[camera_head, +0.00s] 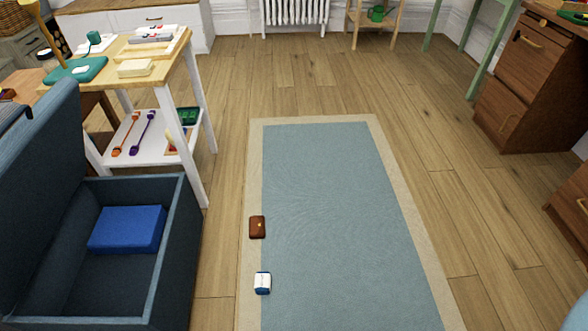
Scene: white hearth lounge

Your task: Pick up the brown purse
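The brown purse (257,227) is a small dark brown item with a tiny light clasp. It lies on the left edge of the rug, partly over the beige border and partly over the blue middle. Nothing touches it. Neither of my grippers shows in the head view.
A blue and white item (262,283) lies on the rug (330,200) in front of the purse. An open blue chest (171,250) holding a blue box (127,229) stands at left, beside a white-legged table (165,77). Wooden drawers (525,85) stand at right. The floor between is clear.

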